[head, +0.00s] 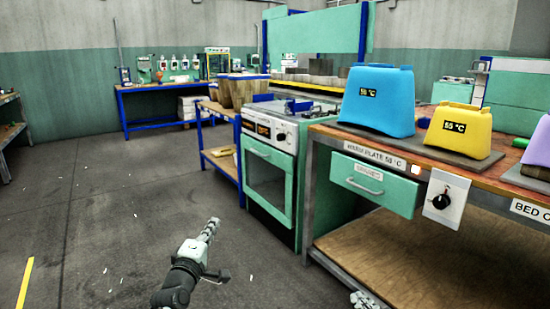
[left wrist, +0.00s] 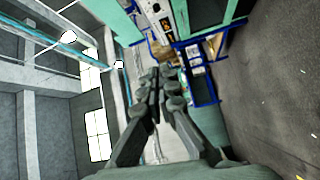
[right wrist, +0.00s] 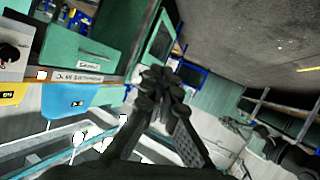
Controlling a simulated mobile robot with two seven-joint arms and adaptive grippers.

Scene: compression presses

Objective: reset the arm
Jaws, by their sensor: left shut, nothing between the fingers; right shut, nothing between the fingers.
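My left gripper (head: 212,226) is shut and empty, held over the open floor in front of the stove. Its closed fingers also show in the left wrist view (left wrist: 158,80). My right gripper (head: 364,299) shows only in part at the bottom edge of the head view, by the workbench's lower shelf. In the right wrist view (right wrist: 160,80) its fingers are together with nothing between them. Neither gripper touches anything that I can see.
The workbench on the right carries a blue block (head: 378,100) and a yellow block (head: 458,130) on a dark plate. Its green drawer (head: 372,186) is shut. A green stove (head: 268,180) stands beside it. The floor (head: 100,220) at left is free.

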